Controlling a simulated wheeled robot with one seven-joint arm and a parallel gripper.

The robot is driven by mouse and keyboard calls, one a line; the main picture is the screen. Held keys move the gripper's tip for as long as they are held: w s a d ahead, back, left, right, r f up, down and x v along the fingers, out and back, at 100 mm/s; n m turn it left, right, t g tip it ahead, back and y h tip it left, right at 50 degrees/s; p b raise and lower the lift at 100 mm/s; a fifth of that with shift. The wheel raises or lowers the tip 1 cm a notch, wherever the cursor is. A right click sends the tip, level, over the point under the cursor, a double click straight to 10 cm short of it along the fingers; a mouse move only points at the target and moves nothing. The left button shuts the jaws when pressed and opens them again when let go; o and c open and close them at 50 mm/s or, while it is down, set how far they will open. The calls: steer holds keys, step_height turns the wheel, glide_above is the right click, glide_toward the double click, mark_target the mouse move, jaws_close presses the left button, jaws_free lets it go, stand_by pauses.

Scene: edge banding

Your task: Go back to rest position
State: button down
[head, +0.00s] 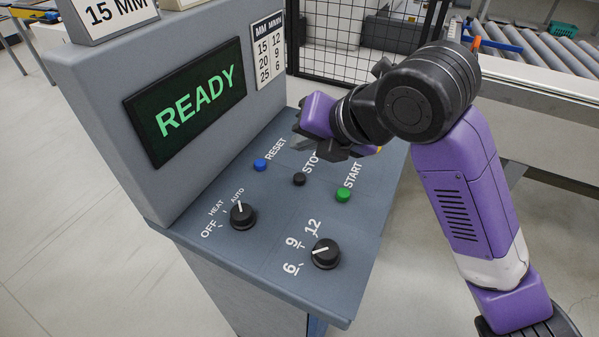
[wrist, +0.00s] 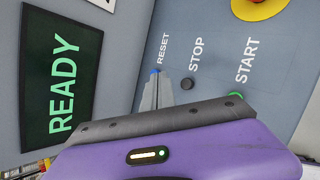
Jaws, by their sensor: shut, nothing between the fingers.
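My gripper (head: 307,144) is shut and empty. In the head view it hangs over the back part of the control panel (head: 270,215), above the RESET and STOP labels, and my purple arm comes in from the right. In the wrist view the fingertips (wrist: 155,92) show close to the blue RESET button (wrist: 154,72); I cannot tell whether they touch it. In the head view the blue button (head: 260,165) is in plain sight, apart from the fingers. The display (head: 186,102) reads READY in green.
The black STOP button (head: 299,179) and green START button (head: 343,194) sit on the panel. The mode knob (head: 243,215) and the 6-9-12 knob (head: 326,253) are nearer. A yellow and red emergency button (wrist: 262,6) shows in the wrist view. A roller conveyor (head: 540,45) stands at the back right.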

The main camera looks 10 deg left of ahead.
stand_by(0.6)
steer(key=shift+m, duration=0.3)
step_height(320, 180, up, 10)
steer(key=w+d+m+t+y, duration=0.15)
steer(key=m+t, duration=0.25)
steer(key=m, duration=0.4)
steer(key=w+a+m+t+y, duration=0.1)
steer(key=m+t+y, duration=0.25)
steer(key=m, duration=0.35)
steer(key=s+d+f+m+t+h, duration=0.3)
steer(key=s+d+f+m+h, duration=0.15)
steer(key=d+m, duration=0.3)
steer(key=s+d+f+m+t+h, duration=0.35)
steer(key=d+f+m, duration=0.2)
steer(key=m, duration=0.35)
steer(key=s+d+f+m+g+h, duration=0.1)
steer(key=s+f, duration=0.4)
steer(key=s, duration=0.6)
steer(key=s+d+f+m+g+h, duration=0.1)
steer(key=s+d+f+g, duration=0.1)
steer(key=s+d+f, duration=0.4)
steer(key=s+d+f+m+g+h, duration=0.1)
steer(key=s+d+f, duration=0.3)
steer(key=s, duration=1.3)
step_height(320, 180, down, 2)
steer(key=shift+f+m+g+h, duration=0.15)
steer(key=shift+m+g+h, duration=0.15)
steer(key=shift+m+g, duration=0.4)
